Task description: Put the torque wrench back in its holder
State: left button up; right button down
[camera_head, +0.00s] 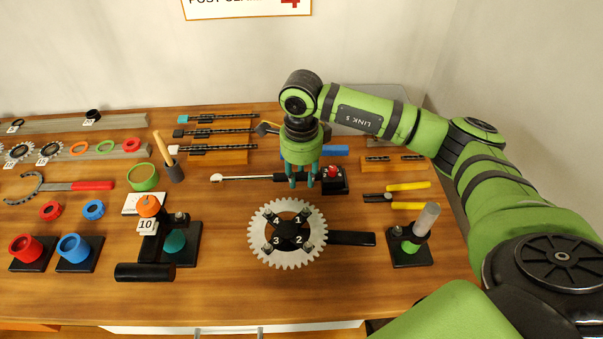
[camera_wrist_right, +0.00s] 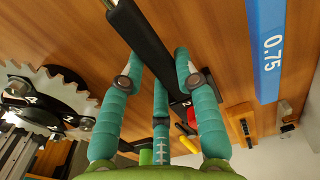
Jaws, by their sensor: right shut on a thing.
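The torque wrench (camera_head: 245,178) has a silver shaft and a black handle. In the head view it lies level over the back middle of the table, with its head to the left. My right gripper (camera_head: 303,182) points down and is shut on the handle, which it partly hides. In the right wrist view the black handle (camera_wrist_right: 142,36) runs between the teal fingers of this gripper (camera_wrist_right: 155,62). I cannot tell whether the wrench touches the table. No holder for it can be made out with certainty. My left gripper is out of view.
A black block with a red top (camera_head: 333,173) is close right of the gripper. A blue 0.75 bar (camera_wrist_right: 267,50) lies behind it. A toothed ring (camera_head: 262,222) sits in front, with pliers (camera_head: 407,186) and a black stand (camera_head: 411,253) to the right.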

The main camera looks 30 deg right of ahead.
jog(key=shift+f+b, duration=0.25)
jog(key=shift+b, duration=0.05)
jog(key=c, duration=0.8)
grip_release()
jog(key=shift+c, duration=0.2)
jog(key=shift+r, duration=0.35)
notch_tip(320, 180, up, 11)
jog(key=shift+r, duration=0.2)
